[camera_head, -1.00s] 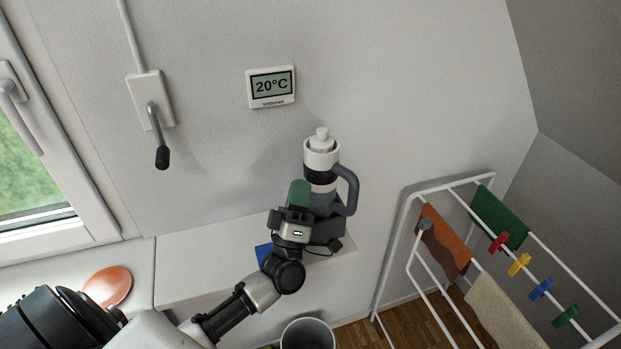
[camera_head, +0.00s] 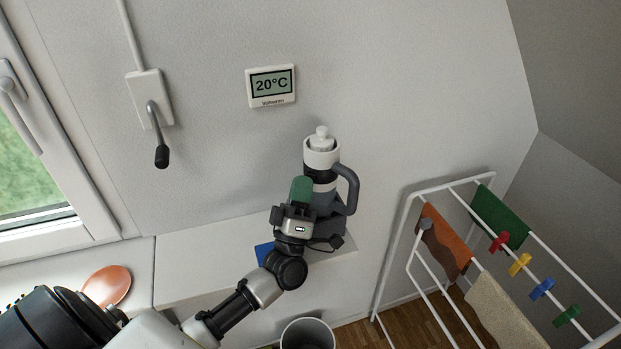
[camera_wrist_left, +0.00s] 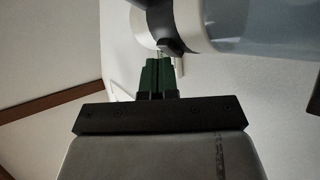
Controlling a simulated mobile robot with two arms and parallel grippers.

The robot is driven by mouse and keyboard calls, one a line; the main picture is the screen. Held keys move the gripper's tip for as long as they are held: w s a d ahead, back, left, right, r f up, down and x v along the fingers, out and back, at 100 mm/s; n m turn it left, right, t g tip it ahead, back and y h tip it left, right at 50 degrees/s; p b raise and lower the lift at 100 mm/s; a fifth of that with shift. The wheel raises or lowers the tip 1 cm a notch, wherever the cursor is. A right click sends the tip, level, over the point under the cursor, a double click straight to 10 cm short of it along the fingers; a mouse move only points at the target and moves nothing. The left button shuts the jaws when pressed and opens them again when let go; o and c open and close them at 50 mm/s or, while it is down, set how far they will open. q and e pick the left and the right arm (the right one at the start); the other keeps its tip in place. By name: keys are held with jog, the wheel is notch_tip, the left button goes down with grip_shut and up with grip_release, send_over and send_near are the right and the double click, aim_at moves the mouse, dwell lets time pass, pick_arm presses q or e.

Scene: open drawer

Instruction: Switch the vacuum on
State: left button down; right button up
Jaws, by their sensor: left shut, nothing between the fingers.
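The vacuum (camera_head: 321,158), white on top with a dark grey body and a looped handle on its right, stands upright on the white ledge against the wall. My left gripper (camera_head: 301,190), with green fingers, is shut and empty just in front of the vacuum's left side, hiding part of it. In the left wrist view the shut green fingers (camera_wrist_left: 160,76) point at the vacuum (camera_wrist_left: 190,22). My right gripper is not in view.
A thermostat display (camera_head: 271,86) and a wall box with a crank (camera_head: 158,130) are on the wall. A blue item (camera_head: 263,252) lies beside my left wrist. A drying rack (camera_head: 408,215) stands at right, a bin (camera_head: 307,335) below.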

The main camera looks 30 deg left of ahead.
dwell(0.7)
pick_arm(q)
jog(key=shift+s, duration=0.5)
jog(key=shift+s, duration=0.1)
jog(key=shift+s+d+p, duration=0.15)
jog(key=shift+s+p, duration=0.8)
jog(key=shift+s, duration=1.95)
